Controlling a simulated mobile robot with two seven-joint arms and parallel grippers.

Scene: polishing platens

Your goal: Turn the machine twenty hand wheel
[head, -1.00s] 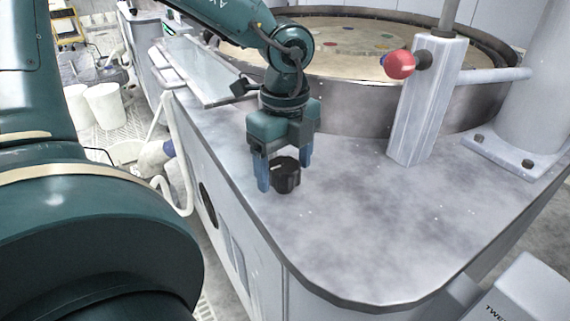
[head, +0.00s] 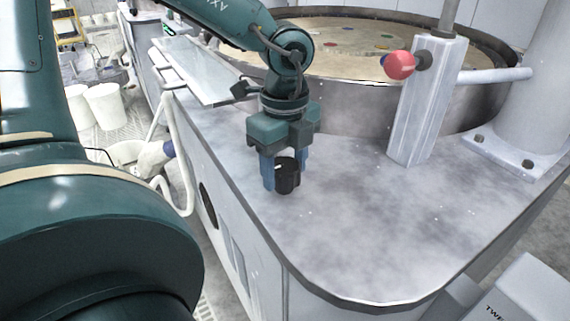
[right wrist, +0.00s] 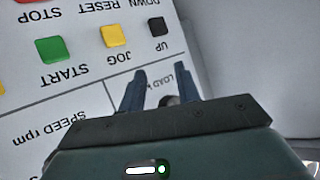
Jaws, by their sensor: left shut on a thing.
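The hand wheel seems to be the small black knob (head: 288,182) with a pale mark on top, standing on the grey machine top near its left edge. My left gripper (head: 285,177) points down over it in the head view, with its blue fingers shut on the knob's sides. My right gripper (right wrist: 160,82) shows only in the right wrist view. Its fingers are apart, over a white control panel (right wrist: 85,85). A small dark round part (right wrist: 172,101) by the word LOAD shows between them, mostly hidden by the gripper body.
A red ball handle (head: 400,65) on a grey post stands right of the knob. The round polishing platen (head: 345,40) lies behind. A box lettered "TWE" (head: 525,295) is at the lower right. The panel has a green START button (right wrist: 51,49) and a yellow JOG button (right wrist: 113,36).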

